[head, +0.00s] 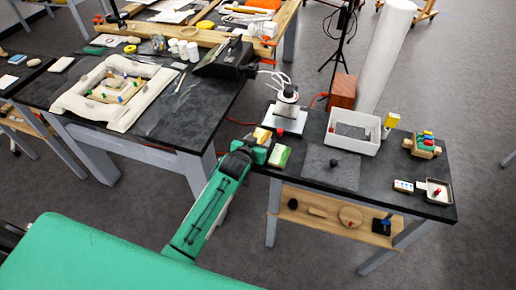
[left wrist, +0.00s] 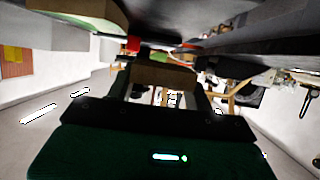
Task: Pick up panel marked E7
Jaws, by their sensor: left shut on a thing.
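My left gripper (head: 257,147) is at the left edge of the right-hand dark table (head: 378,212). It is shut on a small tan-yellow block (head: 262,135), which shows just beyond the fingers. In the left wrist view the gripper (left wrist: 160,88) has a tan piece between its two dark fingers. I cannot read any marking on the held piece, and E7 is not legible anywhere. My right gripper is not in view.
A green-and-cream block (head: 279,156) lies close beside the gripper. A white device (head: 287,118), a white bin (head: 352,131) and a grey mat (head: 331,167) with a black knob are on this table. Another table (head: 195,130) holds a cream frame (head: 113,93). Floor separates the tables.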

